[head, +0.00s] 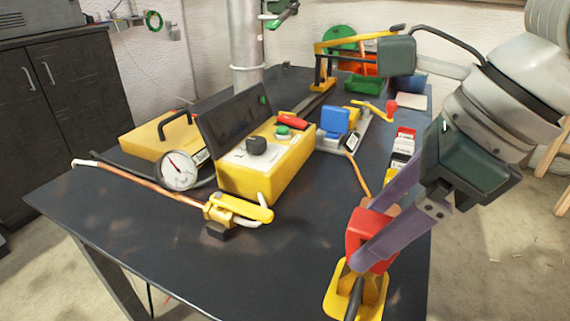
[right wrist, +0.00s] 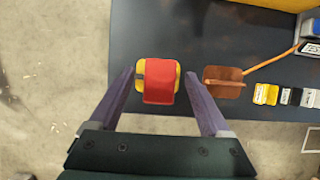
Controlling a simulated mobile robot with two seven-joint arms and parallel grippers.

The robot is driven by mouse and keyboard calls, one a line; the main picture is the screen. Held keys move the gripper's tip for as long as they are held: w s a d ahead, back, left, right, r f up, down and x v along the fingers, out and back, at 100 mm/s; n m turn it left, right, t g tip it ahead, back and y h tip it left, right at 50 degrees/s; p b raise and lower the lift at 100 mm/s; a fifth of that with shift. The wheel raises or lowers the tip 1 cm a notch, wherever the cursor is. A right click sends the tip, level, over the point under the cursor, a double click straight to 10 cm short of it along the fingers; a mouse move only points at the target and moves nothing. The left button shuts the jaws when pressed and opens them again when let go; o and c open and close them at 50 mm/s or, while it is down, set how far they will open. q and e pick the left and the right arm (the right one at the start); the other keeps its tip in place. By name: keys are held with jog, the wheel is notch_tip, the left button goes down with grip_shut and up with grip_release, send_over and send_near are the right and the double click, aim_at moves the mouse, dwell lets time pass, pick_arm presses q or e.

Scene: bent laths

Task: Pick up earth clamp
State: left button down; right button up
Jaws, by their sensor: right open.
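A red block with yellow plates and a dark bar, which seems to be the earth clamp (head: 370,238), sits at the near right end of the dark table. It also shows in the right wrist view (right wrist: 159,84). My right gripper (head: 359,237) is open around the red block, one finger on each side. In the right wrist view (right wrist: 158,76), gaps show between the red block and both fingers. My left gripper is not in view.
A copper plate (right wrist: 224,82) with a rod lies just right of the clamp. Several small blocks (right wrist: 266,95) stand farther right. A yellow tester (head: 260,170), a gauge (head: 178,170) and a copper pipe (head: 140,184) occupy the table's left and middle. The near middle is clear.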

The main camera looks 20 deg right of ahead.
jog(key=shift+w+a+f, duration=0.1)
jog(key=shift+f, duration=0.3)
jog(key=shift+c, duration=0.3)
grip_shut()
dwell(0.8)
